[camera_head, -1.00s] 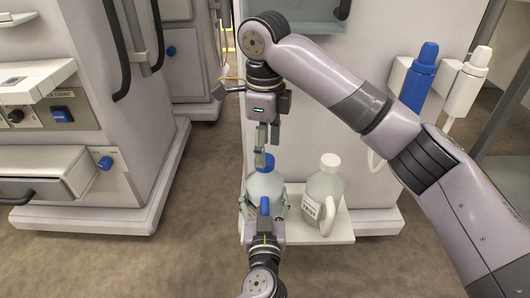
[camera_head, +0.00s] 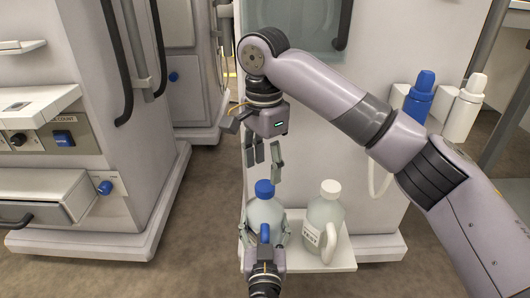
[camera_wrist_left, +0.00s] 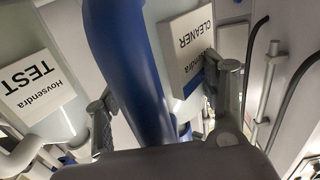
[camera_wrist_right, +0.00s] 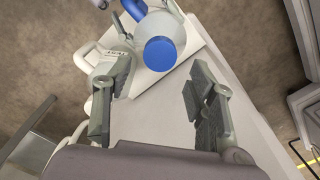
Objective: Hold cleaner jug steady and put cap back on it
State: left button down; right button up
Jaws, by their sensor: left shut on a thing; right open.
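The cleaner jug (camera_head: 264,214) stands upright on a white shelf (camera_head: 335,260). Its blue cap (camera_head: 264,188) sits on the jug's mouth, and the cap also shows from above in the right wrist view (camera_wrist_right: 160,53). My left gripper (camera_head: 264,238) is shut around the front of the jug; the left wrist view shows its fingers on either side of the blue handle (camera_wrist_left: 128,75) and the CLEANER label (camera_wrist_left: 187,48). My right gripper (camera_head: 264,166) is open and empty, above the cap and apart from it. Whether the cap is fully seated cannot be told.
A TEST jug (camera_head: 325,222) with a white cap stands close on the right of the cleaner jug. Blue and white bottles (camera_head: 420,97) hang in holders at the right. A drawer cabinet (camera_head: 60,195) stands at the left.

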jog(key=n, duration=0.4)
jog(key=shift+r, duration=0.1)
jog(key=n, duration=0.6)
jog(key=shift+r, duration=0.2)
jog(key=n, duration=0.4)
jog(key=shift+r, duration=0.1)
jog(key=n, duration=0.6)
jog(key=shift+r+n, duration=0.2)
jog(key=shift+n, duration=0.1)
jog(key=n, duration=0.6)
jog(key=shift+r, duration=0.2)
jog(key=n, duration=0.4)
jog(key=shift+r, duration=0.1)
jog(key=n, duration=0.6)
jog(key=shift+r, duration=0.2)
jog(key=n, duration=0.6)
jog(key=shift+r, duration=0.15)
